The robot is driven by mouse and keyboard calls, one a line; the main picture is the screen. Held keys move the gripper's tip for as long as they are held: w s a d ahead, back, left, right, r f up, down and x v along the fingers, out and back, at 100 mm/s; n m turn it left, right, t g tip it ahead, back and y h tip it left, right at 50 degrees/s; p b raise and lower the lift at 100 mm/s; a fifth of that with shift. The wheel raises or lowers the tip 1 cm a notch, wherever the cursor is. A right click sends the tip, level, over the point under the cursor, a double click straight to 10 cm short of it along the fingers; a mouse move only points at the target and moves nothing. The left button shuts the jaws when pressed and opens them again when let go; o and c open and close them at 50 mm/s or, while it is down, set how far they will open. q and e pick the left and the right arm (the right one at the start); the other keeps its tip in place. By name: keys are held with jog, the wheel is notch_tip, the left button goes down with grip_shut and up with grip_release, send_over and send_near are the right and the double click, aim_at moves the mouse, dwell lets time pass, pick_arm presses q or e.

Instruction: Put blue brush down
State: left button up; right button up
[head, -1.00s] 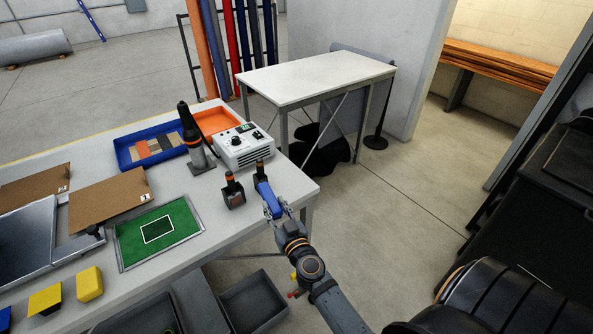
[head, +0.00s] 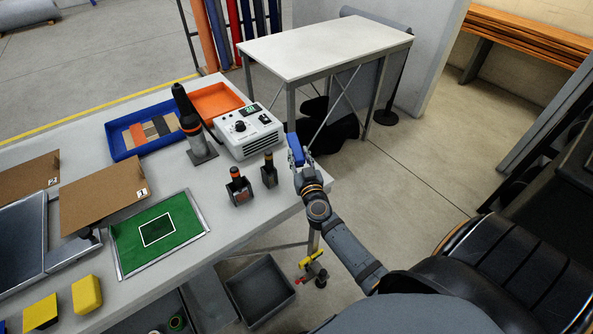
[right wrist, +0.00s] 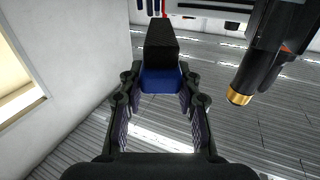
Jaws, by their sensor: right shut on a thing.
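The blue brush (head: 296,150) is in my right gripper (head: 299,166), near the right end of the white worktable. In the right wrist view the brush's blue body (right wrist: 160,78) sits between the two fingertips of the right gripper (right wrist: 160,92), with its black part pointing away. The fingers are shut on the blue body. The brush appears raised and apart from the bottles; its exact height above the table is hard to tell. My left gripper is in neither view.
A green mat (head: 185,226) lies left. A bare white table (head: 325,47) stands behind.

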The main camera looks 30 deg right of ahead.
aim_at(300, 166)
jog(key=f, duration=0.1)
jog(key=f+b, duration=0.1)
jog(key=f, duration=0.1)
jog(key=shift+w+f, duration=0.25)
jog(key=shift+w, duration=0.1)
jog(key=shift+w+d+f, duration=0.15)
jog(key=shift+w+f, duration=0.1)
jog(key=shift+f, duration=0.05)
jog(key=shift+s+f+b, duration=0.15)
jog(key=shift+f+b, duration=0.45)
jog(key=shift+b, duration=0.1)
jog(key=shift+s+f+b, duration=0.1)
jog(key=shift+f+b, duration=0.6)
jog(key=shift+f, duration=0.4)
jog(key=o, duration=1.1)
jog(key=shift+o, duration=0.3)
jog(key=shift+r, duration=0.2)
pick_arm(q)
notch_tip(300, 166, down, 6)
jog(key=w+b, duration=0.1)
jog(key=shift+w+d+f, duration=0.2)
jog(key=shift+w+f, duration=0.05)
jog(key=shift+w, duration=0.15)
pick_arm(e)
jog(key=v, duration=1.2)
